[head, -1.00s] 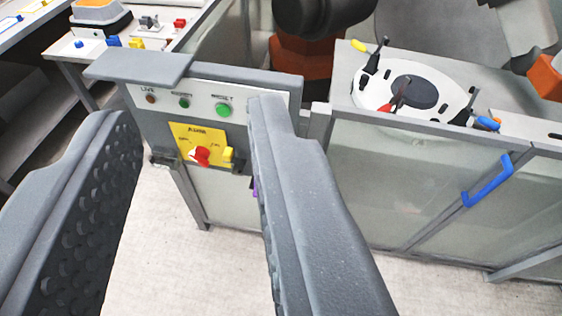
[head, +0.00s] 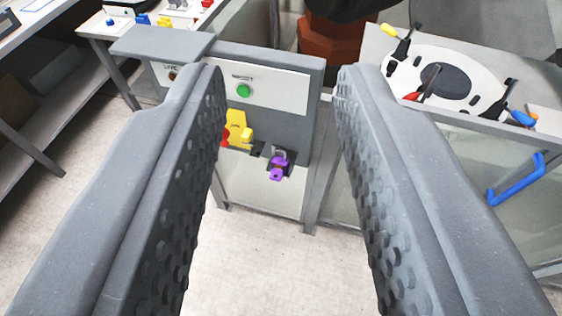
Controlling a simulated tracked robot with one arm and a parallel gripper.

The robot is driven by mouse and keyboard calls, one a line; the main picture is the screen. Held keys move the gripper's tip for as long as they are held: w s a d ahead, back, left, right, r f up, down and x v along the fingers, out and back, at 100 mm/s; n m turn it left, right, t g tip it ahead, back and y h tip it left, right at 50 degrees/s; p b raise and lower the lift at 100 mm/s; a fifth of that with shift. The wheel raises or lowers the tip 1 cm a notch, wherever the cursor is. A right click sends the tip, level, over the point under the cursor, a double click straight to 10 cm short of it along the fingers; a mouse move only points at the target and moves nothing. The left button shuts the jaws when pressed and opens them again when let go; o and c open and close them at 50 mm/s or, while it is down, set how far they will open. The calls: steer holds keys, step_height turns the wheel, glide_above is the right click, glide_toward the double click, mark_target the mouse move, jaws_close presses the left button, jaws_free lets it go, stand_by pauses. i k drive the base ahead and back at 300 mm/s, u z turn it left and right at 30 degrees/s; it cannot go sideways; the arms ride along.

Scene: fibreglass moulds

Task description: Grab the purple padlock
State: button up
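The purple padlock (head: 278,167) is small and hangs at the lower right of the grey control panel (head: 290,120), by a dark bracket (head: 258,149). It shows in full between my two fingers in the head view. My gripper (head: 280,80) is open and empty, with one finger on each side of the panel's right part. The padlock looks beyond the fingers, and nothing touches it.
The panel carries a green button (head: 243,91) and a yellow and red switch (head: 237,130), partly behind the left finger. A glazed fence with a blue handle (head: 517,180) is at right. A white round fixture (head: 445,80) stands behind it. A bench (head: 95,28) is at upper left.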

mark_target(277, 162)
steer(key=k, duration=1.3)
steer(key=u, duration=0.5)
steer(key=i, duration=0.85)
steer(key=u, duration=0.45)
steer(key=i, duration=1.1)
steer(key=z, duration=0.45)
